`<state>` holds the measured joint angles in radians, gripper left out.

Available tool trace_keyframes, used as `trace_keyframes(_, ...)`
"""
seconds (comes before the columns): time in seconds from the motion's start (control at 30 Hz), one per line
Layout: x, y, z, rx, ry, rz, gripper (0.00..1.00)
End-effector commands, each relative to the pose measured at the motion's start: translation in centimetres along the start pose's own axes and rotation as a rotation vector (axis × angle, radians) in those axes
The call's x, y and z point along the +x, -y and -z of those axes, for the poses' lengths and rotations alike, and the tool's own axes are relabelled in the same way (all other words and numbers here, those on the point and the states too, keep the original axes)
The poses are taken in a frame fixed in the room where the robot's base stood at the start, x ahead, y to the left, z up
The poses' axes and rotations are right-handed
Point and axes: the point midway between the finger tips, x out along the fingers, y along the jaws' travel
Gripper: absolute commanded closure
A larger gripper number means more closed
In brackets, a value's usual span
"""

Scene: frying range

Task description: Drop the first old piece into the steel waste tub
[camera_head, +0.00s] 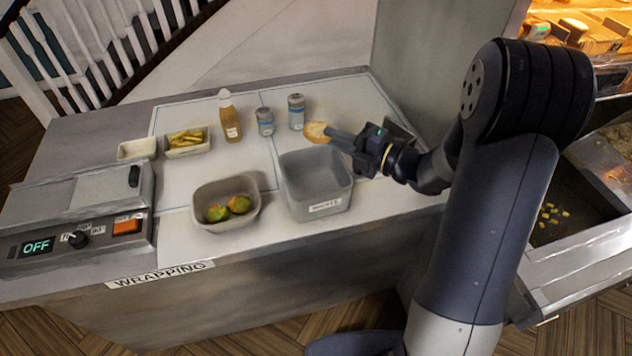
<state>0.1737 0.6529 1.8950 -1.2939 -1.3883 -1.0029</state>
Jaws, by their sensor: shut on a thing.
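My gripper (341,138) is shut on a golden-brown fried piece (317,131), held at its fingertips. The piece is above the far side of the steel waste tub (318,206), a grey square tub with a white label on its front. The inside of the tub that shows looks empty; part of its far right is close under the gripper. I cannot tell the exact height of the piece above the tub.
Left of the tub is a bowl (226,222) with green-orange pieces. Behind stand a sauce bottle (230,116), two shakers (296,112) (265,121) and a tray of fries (187,141). A sealing machine (85,205) reads OFF at left. A fryer basin lies right.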

Motion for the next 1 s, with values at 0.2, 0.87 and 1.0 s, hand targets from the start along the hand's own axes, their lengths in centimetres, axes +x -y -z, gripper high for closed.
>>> trace_keyframes(0.2, 0.0, 3.0, 0.0, 0.003, 0.001, 0.001, 1.00)
trace_keyframes(0.87, 0.0, 4.5, 0.0, 0.000, 0.001, 0.000, 0.78)
trace_keyframes(1.0, 0.0, 4.5, 0.0, 0.000, 0.001, 0.000, 0.67)
